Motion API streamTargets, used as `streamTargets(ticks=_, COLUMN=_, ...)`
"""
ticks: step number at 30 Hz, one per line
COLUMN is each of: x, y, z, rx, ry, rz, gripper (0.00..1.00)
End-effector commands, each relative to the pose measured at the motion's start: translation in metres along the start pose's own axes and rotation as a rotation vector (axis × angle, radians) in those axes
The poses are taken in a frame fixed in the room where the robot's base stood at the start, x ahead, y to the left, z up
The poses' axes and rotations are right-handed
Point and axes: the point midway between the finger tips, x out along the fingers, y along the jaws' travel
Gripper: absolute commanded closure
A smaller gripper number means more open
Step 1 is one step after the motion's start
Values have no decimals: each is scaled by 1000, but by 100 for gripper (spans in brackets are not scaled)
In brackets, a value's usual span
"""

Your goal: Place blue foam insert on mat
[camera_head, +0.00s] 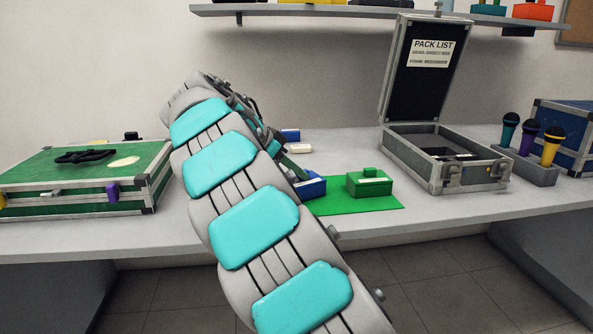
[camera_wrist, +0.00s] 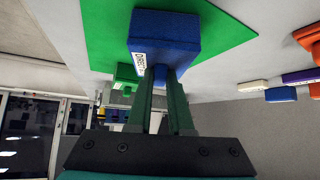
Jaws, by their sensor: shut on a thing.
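The blue foam insert (camera_head: 312,188) is a small block with a white label, at the left part of the green mat (camera_head: 385,205) in the head view. In the wrist view the blue insert (camera_wrist: 168,30) is at the fingertips, with the green mat (camera_wrist: 105,35) behind it. My gripper (camera_wrist: 160,75) is shut on the insert by its raised part. Whether the insert touches the mat or hangs just above it, I cannot tell. A green insert (camera_head: 369,184) with a label stands on the mat to the right. My arm hides part of the insert and mat in the head view.
An open case (camera_head: 440,165) with a pack list in its lid stands right of the mat. A holder (camera_head: 525,167) with several microphones is further right. A green case (camera_head: 85,185) lies at left. More small blocks (camera_head: 290,135) lie behind my arm.

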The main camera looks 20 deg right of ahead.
Motion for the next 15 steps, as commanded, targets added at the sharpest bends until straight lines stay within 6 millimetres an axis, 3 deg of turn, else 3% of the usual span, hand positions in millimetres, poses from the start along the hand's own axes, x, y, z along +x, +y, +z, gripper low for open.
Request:
streamTargets(ticks=2, x=2, y=0, z=3, rx=0, ry=0, rz=0, gripper=100)
streamTargets(ticks=3, x=2, y=0, z=2, rx=0, ry=0, rz=0, gripper=79)
streamTargets(ticks=10, x=2, y=0, z=2, rx=0, ry=0, rz=-1, gripper=53)
streamTargets(ticks=15, x=2, y=0, z=2, rx=0, ry=0, rz=-1, gripper=51)
